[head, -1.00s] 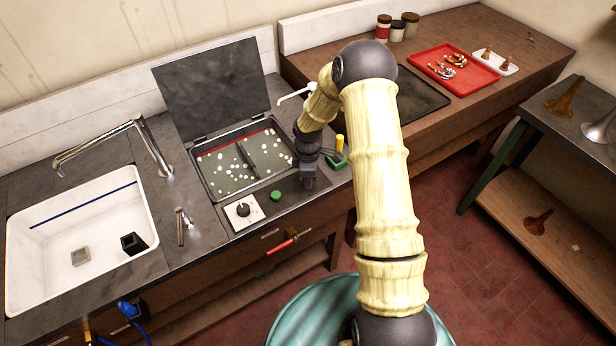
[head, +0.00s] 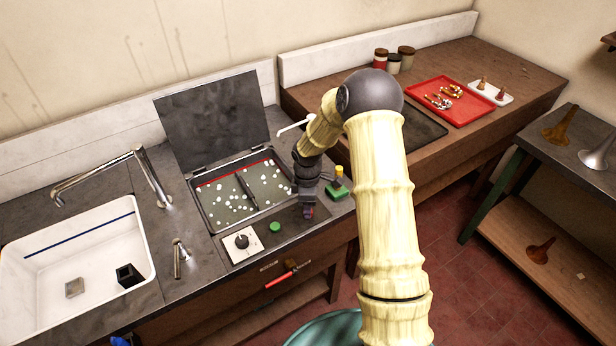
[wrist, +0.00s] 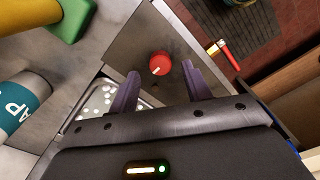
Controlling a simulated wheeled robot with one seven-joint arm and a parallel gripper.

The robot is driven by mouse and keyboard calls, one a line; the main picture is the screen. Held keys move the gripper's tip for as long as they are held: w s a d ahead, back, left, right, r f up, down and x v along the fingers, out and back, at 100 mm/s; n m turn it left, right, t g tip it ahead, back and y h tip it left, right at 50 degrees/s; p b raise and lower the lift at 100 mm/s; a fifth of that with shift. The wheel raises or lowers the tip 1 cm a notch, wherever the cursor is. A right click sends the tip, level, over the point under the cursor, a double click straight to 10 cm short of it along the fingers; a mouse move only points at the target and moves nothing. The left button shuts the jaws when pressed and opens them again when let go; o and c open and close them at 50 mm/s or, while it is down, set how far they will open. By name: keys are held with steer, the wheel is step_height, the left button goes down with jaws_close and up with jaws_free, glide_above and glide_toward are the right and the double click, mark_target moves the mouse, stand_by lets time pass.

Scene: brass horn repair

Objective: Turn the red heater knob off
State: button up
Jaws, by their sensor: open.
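The red heater knob (wrist: 160,64) shows in the wrist view, round with a pale pointer mark toward the lower left. It sits on a grey metal panel (wrist: 128,42). My gripper (wrist: 160,73) is open, with its two purple fingers apart and the knob seen between their tips. I cannot tell how far the fingers are from it or whether they touch it. In the head view my gripper (head: 308,211) points down over the right front of the counter unit and hides the knob.
A green button (head: 275,228) and a black knob on a white plate (head: 242,241) lie to the left. A lidded basin (head: 196,205) with white pieces is behind. A green block (head: 338,190) stands close on the right. A red handle (head: 282,280) is on the front below.

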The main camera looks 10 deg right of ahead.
step_height(320, 180, up, 15)
steer(key=b, duration=0.2)
steer(key=shift+f, duration=0.1)
stand_by(0.4)
steer(key=s+r+m+t, duration=0.1)
steer(key=s+m+t, duration=0.1)
steer(key=s+m, duration=1.3)
steer(key=s, duration=0.6)
steer(key=shift+s+d+r+t, duration=0.15)
steer(key=shift+s+r+t, duration=0.05)
steer(key=shift+s+t, duration=0.1)
steer(key=shift+w, duration=0.15)
